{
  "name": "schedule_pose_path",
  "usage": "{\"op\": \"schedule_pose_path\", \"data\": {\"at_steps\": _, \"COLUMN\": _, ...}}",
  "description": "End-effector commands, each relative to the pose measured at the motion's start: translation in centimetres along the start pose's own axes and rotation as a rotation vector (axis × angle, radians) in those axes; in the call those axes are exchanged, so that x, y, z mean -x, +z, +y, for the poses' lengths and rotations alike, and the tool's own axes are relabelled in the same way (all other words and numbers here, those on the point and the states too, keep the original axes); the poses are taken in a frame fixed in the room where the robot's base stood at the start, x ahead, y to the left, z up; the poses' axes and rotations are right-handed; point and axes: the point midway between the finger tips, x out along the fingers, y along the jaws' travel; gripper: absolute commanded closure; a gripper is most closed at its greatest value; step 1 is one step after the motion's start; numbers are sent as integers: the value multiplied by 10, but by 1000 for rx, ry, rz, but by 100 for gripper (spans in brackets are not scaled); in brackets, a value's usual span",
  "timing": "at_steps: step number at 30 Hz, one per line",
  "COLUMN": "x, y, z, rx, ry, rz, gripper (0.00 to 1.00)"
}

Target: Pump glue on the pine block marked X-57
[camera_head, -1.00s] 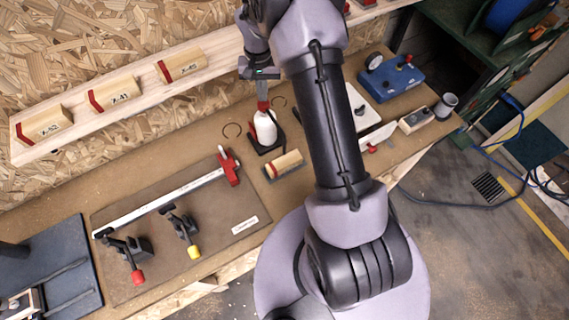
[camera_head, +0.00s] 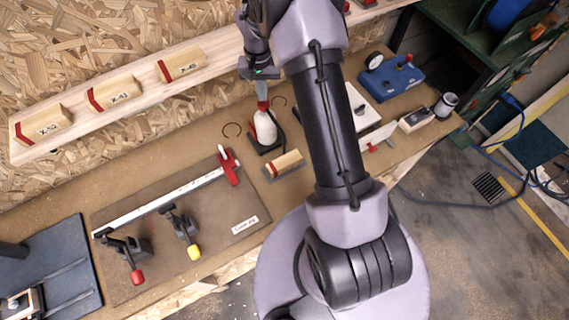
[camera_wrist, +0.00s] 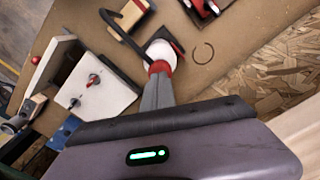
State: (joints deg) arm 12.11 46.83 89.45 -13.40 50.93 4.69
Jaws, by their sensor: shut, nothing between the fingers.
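A white glue bottle (camera_head: 265,127) with a red top stands upright in a dark holder (camera_head: 262,150) on the bench. It also shows in the wrist view (camera_wrist: 160,49), its red collar (camera_wrist: 159,67) just beyond my fingertips. My gripper (camera_head: 263,97) is shut and empty, pointing down at the bottle top from directly above, touching or nearly so; I cannot tell which. Its grey fingers also show in the wrist view (camera_wrist: 159,82). A pine block (camera_head: 286,162) lies just in front of the bottle in a dark cradle; no mark on it is readable.
Several pine blocks with red ends stand on the wall shelf (camera_head: 140,78), marked X- with numbers I cannot read surely. A clamp board (camera_head: 150,265) lies left. A blue device (camera_head: 392,76), white panel (camera_head: 363,112) and grey cup (camera_head: 446,105) are right.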

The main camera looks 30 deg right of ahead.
Motion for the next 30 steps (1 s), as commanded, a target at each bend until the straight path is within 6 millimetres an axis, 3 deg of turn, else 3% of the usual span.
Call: {"op": "schedule_pose_path", "data": {"at_steps": 30, "x": -30, "y": 0, "z": 0, "rx": 0, "ry": 0, "rz": -1, "gripper": 100}}
